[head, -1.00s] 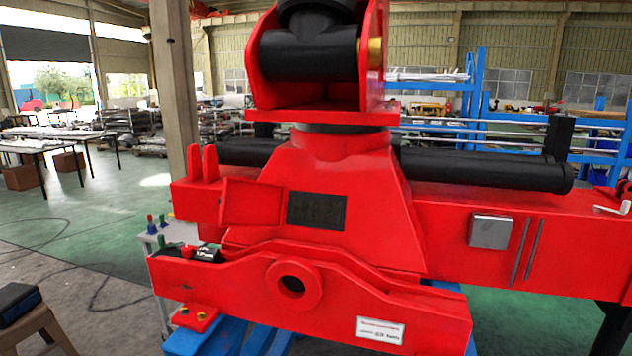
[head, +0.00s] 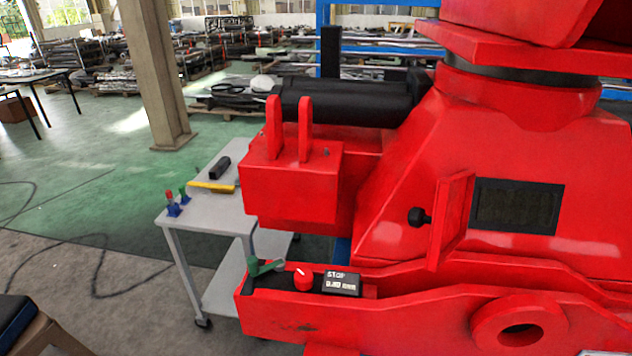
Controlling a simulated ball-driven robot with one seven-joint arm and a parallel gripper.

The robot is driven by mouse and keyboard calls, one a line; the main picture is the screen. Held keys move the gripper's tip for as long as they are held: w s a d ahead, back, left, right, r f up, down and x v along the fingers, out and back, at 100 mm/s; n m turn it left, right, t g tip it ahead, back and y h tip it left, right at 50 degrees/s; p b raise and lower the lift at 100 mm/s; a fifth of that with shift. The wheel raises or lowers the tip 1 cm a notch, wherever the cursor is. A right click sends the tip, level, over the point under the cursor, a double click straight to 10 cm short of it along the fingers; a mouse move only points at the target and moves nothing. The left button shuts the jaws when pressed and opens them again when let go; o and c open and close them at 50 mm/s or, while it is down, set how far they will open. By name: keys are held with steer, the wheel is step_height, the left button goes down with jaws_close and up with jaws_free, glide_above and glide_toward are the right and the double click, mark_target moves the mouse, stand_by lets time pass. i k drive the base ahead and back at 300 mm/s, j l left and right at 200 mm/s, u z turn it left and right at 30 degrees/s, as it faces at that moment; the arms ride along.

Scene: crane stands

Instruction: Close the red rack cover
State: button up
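The red rack cover (head: 452,220) is a small rectangular red panel on the front of the big red crane stand, in the head view. It stands open, swung out at an angle beside the left edge of a dark rectangular recess (head: 516,206). A black round knob (head: 419,217) sticks out from its left face. The recess is uncovered, and its inside is too dark to make out. My gripper is not in view.
A control box with a STOP label (head: 341,283), a red knob (head: 303,278) and a green lever (head: 266,267) sits on the lower red beam. A grey cart (head: 212,213) with tools stands left. Open floor (head: 75,235) lies further left.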

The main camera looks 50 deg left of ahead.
mark_target(449, 220)
steer(key=k+j, duration=0.1)
steer(key=j, duration=0.35)
steer(key=k+j+u, duration=0.15)
steer(key=j, duration=0.7)
steer(key=k+u, duration=0.05)
